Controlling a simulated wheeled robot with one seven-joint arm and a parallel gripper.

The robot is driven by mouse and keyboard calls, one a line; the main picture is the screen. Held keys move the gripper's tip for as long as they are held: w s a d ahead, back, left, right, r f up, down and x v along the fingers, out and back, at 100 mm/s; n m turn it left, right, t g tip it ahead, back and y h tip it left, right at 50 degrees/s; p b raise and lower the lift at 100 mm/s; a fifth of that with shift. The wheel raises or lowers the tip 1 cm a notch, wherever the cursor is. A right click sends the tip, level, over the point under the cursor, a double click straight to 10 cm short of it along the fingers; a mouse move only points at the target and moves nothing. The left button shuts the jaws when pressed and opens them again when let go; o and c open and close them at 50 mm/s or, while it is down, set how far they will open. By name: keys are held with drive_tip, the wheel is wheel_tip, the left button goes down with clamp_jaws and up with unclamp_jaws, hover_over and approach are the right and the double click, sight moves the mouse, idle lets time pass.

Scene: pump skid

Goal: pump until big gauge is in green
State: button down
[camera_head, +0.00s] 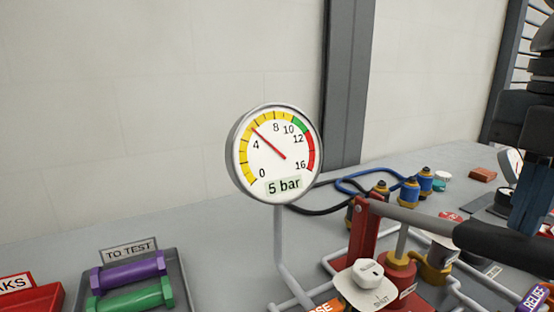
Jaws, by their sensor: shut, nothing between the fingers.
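The big round gauge (274,153) stands on a grey post in the middle. Its red needle points to about 5, in the yellow band, and its plate reads "5 bar". The green band lies around 10 to 12. The pump lever (415,217) runs right from a red bracket (362,227) to a black grip (497,246). My gripper (529,212) is at the right edge, fingers pointing down, shut and empty, close above the black grip. I cannot tell whether it touches the grip. A white knob (368,272) sits on a plate reading "SHUT".
Blue and black hoses with several blue-and-yellow couplings (410,188) lie behind the pump. A "TO TEST" tray (184,290) holds a purple and a green piece. A red tray (38,298) is at left. A second gauge (511,163) is partly hidden at right.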

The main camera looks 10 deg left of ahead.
drive_tip(key=shift+f+b, duration=3.85)
drive_tip(key=shift+f, duration=0.35)
drive_tip(key=shift+r+p, duration=2.6)
drive_tip(key=shift+r, duration=2.2)
drive_tip(key=shift+f, duration=0.2)
wheel_tip(320, 180, down, 9)
drive_tip(key=b, duration=0.9)
drive_tip(key=shift+r+p, duration=2.95)
drive_tip(key=shift+r, duration=1.75)
drive_tip(key=shift+f, duration=0.1)
